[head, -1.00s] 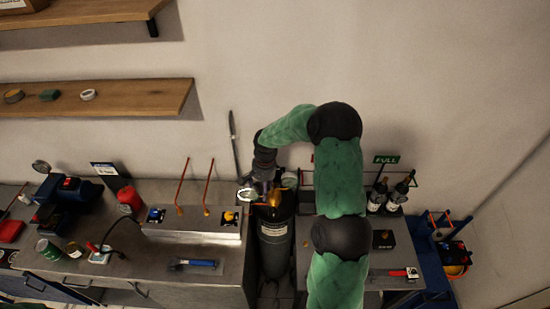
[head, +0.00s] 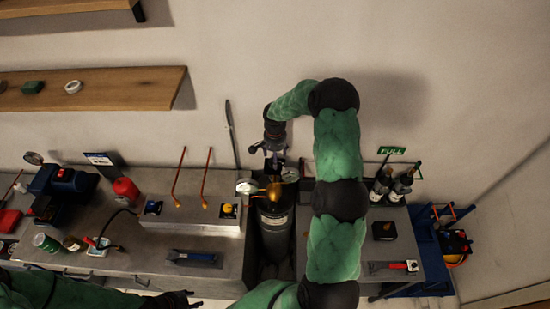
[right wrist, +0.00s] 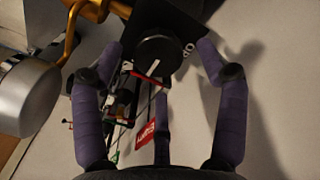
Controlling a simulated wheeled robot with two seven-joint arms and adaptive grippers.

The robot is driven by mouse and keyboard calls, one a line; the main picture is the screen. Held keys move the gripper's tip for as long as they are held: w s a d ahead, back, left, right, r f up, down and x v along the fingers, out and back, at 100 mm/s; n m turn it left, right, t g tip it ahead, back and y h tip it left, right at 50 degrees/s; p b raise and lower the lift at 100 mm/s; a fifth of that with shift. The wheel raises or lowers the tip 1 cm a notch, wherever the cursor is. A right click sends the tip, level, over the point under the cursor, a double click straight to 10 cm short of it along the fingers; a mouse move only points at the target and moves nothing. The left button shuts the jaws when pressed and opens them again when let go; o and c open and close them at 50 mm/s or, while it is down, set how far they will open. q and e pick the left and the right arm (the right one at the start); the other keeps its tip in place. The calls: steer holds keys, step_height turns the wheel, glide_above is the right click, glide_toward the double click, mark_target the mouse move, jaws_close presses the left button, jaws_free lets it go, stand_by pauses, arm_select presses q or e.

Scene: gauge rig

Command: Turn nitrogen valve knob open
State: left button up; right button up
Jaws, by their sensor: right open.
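A dark gas cylinder (head: 275,238) stands in the gap between the two benches, with brass fittings (head: 274,191) and a silver round part (head: 246,187) on top. In the right wrist view a round black knob (right wrist: 158,62) with a white pointer line faces me, on a dark plate with partly hidden white lettering. My right gripper (head: 274,158) is open above and behind the brass fittings. Its purple fingers (right wrist: 160,60) spread on either side of the knob; I see no contact. My left gripper (head: 190,299) is low at the bottom edge, away from the cylinder.
The left bench (head: 130,262) bears a raised metal box (head: 190,222) with copper pipes and a yellow knob (head: 228,209). A gauge (head: 290,175) sits beside the brass fittings. Bottles (head: 390,188) and a green FULL sign (head: 392,151) stand right of my right arm.

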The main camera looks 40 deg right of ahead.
steer(key=shift+s+a+f, duration=0.1)
steer(key=shift+s+f, duration=0.05)
steer(key=shift+f, duration=0.95)
steer(key=shift+r, duration=0.1)
steer(key=shift+c, duration=1.1)
steer(key=c, duration=0.9)
